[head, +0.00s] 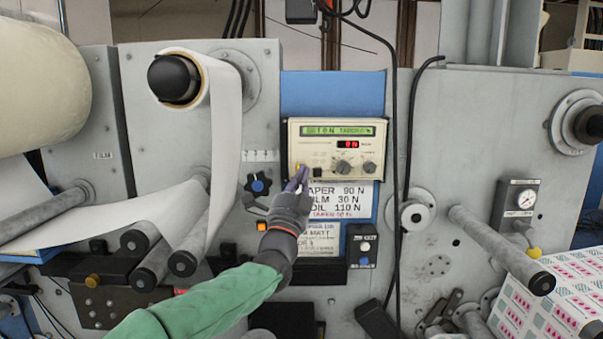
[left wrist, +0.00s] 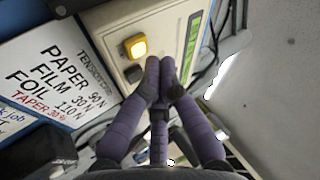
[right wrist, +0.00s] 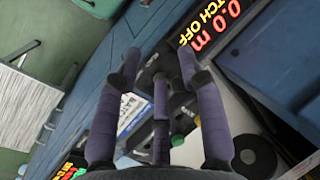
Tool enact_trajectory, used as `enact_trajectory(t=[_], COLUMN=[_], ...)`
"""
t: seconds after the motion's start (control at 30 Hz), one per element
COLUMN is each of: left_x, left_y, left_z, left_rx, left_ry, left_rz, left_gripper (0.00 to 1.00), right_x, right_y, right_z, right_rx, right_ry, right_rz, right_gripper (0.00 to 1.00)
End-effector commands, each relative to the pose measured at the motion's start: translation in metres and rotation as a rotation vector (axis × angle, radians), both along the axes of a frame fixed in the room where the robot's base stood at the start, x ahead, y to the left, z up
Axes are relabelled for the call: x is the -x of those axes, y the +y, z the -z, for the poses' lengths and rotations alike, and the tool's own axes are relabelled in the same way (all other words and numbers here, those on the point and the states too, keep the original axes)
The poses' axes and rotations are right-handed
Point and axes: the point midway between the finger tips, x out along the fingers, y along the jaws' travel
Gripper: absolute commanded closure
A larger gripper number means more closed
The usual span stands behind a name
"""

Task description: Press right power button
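A beige tension controller (head: 337,148) with a green text display, a red readout and two knobs is mounted on the machine. At its lower left are a lit yellow button (left wrist: 134,46) and a dark square button (head: 317,174); the dark one also shows in the left wrist view (left wrist: 133,74). My left gripper (head: 300,180) is at the controller's lower left edge, fingertips together and empty. In the left wrist view its tips (left wrist: 161,66) appear beside the two buttons; contact cannot be told. My right gripper (right wrist: 159,62) has its fingers spread, empty, and is outside the head view.
A tension label (head: 343,197) sits below the controller. Black cables (head: 395,110) hang just right of it. A white web roll (head: 205,85) and rollers are at left, a printed web (head: 550,300) at lower right. A red-lettered display (right wrist: 208,22) is near my right gripper.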

Motion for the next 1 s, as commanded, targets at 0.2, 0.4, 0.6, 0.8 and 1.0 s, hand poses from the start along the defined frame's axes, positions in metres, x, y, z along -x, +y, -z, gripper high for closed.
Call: enact_trajectory(t=[0.2, 0.4, 0.6, 0.8, 1.0], left_x=[0.002, 0.017, 0.035, 0.051, 0.06], left_y=[0.0, 0.0, -0.001, 0.0, 0.0], left_z=[0.0, 0.001, 0.002, 0.001, 0.0], left_rx=[0.0, 0.001, 0.001, 0.001, 0.0], left_ry=[-0.001, -0.001, 0.0, -0.001, 0.0], left_rz=[0.0, 0.001, 0.002, 0.0, 0.0], left_gripper=[1.0, 1.0, 1.0, 1.0, 1.0], right_x=[0.0, 0.0, 0.0, 0.0, 0.0], right_y=[0.0, 0.0, 0.0, 0.0, 0.0], right_z=[0.001, 0.014, 0.026, 0.035, 0.039], right_rx=[0.0, 0.0, 0.0, 0.0, 0.0], right_ry=[0.0, 0.0, 0.0, 0.0, 0.0], right_rz=[0.0, 0.0, 0.0, 0.0, 0.0], right_gripper=[0.6, 0.6, 0.6, 0.6, 0.6])
